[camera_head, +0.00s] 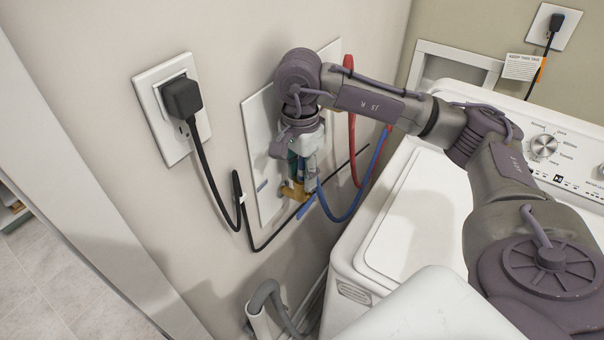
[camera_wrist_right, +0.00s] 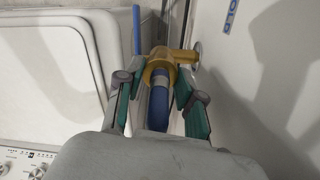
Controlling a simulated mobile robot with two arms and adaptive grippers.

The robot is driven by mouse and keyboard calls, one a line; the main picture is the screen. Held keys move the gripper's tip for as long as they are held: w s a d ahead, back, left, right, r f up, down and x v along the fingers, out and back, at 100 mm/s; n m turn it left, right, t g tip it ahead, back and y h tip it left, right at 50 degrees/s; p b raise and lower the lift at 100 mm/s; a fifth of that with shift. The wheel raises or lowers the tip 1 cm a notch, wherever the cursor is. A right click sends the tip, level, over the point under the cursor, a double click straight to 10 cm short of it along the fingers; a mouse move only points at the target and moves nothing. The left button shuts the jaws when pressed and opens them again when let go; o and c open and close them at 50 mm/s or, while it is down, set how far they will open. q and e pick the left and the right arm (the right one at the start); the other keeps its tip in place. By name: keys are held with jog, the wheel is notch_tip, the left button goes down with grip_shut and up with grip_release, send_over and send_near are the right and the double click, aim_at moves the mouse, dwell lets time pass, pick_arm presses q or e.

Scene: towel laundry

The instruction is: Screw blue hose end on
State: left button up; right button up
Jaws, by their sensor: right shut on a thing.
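The blue hose (camera_head: 345,215) hangs in a loop from the washer side and runs up to my right gripper (camera_head: 303,180) at the wall plate. In the right wrist view the blue hose end (camera_wrist_right: 158,112) sits between the green fingertips of my right gripper (camera_wrist_right: 166,100), which is shut on it. The hose end is lined up with the brass valve (camera_wrist_right: 160,66) and appears to touch it; I cannot tell how far it is threaded. The brass valve also shows below the gripper in the head view (camera_head: 291,190). My left gripper is not in view.
The white washer (camera_head: 420,215) stands at the right. A red hose (camera_head: 353,130) hangs behind my right arm. A black plug (camera_head: 182,98) sits in a wall outlet on the left, its cord hanging near the wall plate (camera_head: 262,130). A grey drain hose (camera_head: 266,294) is below.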

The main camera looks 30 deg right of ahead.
jog(key=m, duration=0.7)
jog(key=shift+o, duration=0.2)
jog(key=shift+s+d+r+m, duration=0.15)
jog(key=shift+s+m, duration=0.15)
jog(key=shift+m, duration=0.3)
jog(key=shift+s+d+m, duration=0.1)
jog(key=shift+s+m, duration=0.1)
jog(key=shift+m, duration=0.2)
grip_shut()
jog(key=shift+d, duration=0.2)
jog(key=shift+w, duration=0.1)
jog(key=o, duration=1.1)
grip_release()
